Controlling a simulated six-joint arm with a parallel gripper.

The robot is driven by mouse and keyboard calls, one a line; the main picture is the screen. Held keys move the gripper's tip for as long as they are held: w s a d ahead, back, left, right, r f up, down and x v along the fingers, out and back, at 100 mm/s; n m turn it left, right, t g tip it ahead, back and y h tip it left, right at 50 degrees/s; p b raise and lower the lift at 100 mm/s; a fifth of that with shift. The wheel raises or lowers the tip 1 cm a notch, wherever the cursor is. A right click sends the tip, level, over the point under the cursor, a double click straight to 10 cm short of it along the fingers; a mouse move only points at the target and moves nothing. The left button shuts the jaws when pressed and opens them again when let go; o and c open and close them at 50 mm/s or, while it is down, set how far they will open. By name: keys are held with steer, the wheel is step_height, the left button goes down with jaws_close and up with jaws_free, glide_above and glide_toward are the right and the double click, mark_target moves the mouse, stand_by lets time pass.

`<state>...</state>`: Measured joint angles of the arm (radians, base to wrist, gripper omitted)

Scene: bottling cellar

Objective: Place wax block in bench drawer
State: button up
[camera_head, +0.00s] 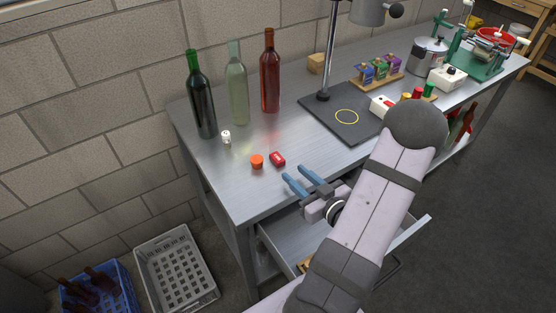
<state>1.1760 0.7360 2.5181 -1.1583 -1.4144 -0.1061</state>
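A small red block (277,159) with a light marking lies on the bench top (218,178) near its front left; it looks like the wax block, but I cannot read the marking. The bench drawer (411,231) is pulled open below the front edge; my arm hides much of its inside. Something yellowish-brown lies in its visible near part. My gripper (295,173) has blue fingers spread apart with nothing between them. It is just right of and nearer than the red block, apart from it, over the bench's front edge.
An orange cap-like piece (257,161) sits close left of the red block, and a small white piece (226,137) lies farther back. A dark stand base (335,130) lies right.

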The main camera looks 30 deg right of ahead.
mark_target(278, 158)
steer(key=shift+w+a+f, duration=0.1)
steer(key=shift+w+f, duration=0.1)
steer(key=shift+w, duration=0.75)
steer(key=shift+w+a+f, duration=0.1)
steer(key=shift+w+f, duration=0.1)
steer(key=shift+w, duration=0.75)
steer(key=shift+w+d+f+p, duration=0.15)
steer(key=shift+w+p, duration=1)
steer(key=shift+w, duration=0.65)
steer(key=shift+w+d+f, duration=0.1)
steer(key=shift+w+f, duration=0.1)
steer(key=shift+w, duration=0.55)
jaws_close()
